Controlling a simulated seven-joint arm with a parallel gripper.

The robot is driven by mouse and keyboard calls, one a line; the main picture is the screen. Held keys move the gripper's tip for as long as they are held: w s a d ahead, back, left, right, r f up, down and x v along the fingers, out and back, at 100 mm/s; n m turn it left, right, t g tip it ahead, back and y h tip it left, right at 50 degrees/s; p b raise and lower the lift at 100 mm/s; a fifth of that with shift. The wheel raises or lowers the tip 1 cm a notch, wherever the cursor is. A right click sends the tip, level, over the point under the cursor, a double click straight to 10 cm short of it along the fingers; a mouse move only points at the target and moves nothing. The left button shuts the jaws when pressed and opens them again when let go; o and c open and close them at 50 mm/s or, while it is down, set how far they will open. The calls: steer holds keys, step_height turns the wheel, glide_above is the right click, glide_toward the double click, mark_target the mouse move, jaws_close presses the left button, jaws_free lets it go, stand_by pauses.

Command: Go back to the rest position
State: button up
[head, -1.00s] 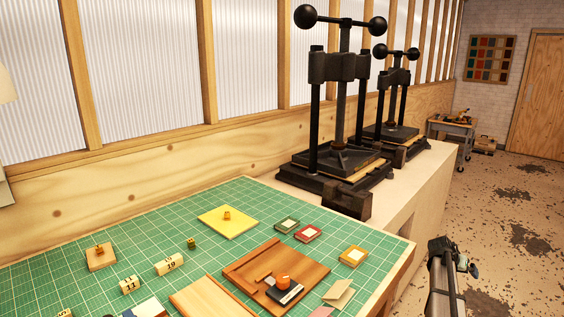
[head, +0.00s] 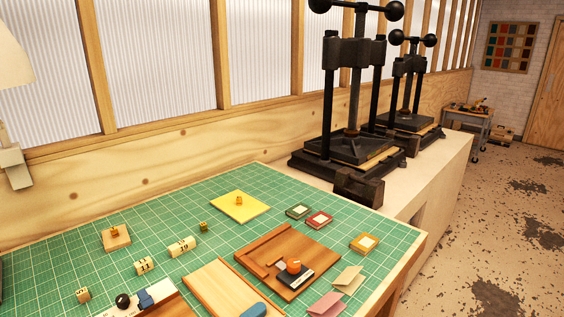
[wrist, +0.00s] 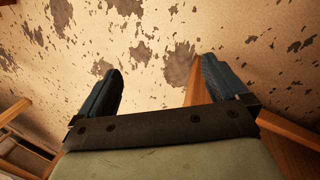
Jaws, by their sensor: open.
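My gripper (wrist: 155,88) shows in the wrist view with its two dark fingers spread apart and nothing between them. Behind the fingers is the worn, speckled floor (wrist: 180,65), with a wooden bar or edge (wrist: 198,85) beside the right finger. The head view does not show my gripper or arm. It shows the green gridded mat (head: 190,262) on the bench, with foil rolls numbered 11 (head: 144,265) and 19 (head: 182,246) lying on it. Another small roll (head: 83,295) lies at the lower left.
A wooden tray (head: 318,247) holds a dark block with an orange knob (head: 294,265). A yellow sheet (head: 238,206) and small framed pieces lie near it. Two black presses (head: 350,150) (head: 408,95) stand behind on the bench. Open floor (head: 490,230) lies to the right.

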steer(key=s+a+f+n+g+y, duration=0.1)
steer(key=s+a+f, duration=0.1)
steer(key=s+a, duration=0.4)
steer(key=s+a+f+n+g+y, duration=0.1)
steer(key=s+a, duration=0.5)
steer(key=s, duration=0.7)
steer(key=s+a+f+n+g, duration=0.1)
steer(key=s+a+f+g, duration=0.2)
steer(key=s+a, duration=0.3)
steer(key=s, duration=0.4)
steer(key=shift+a+y, duration=0.15)
steer(key=shift+y, duration=0.25)
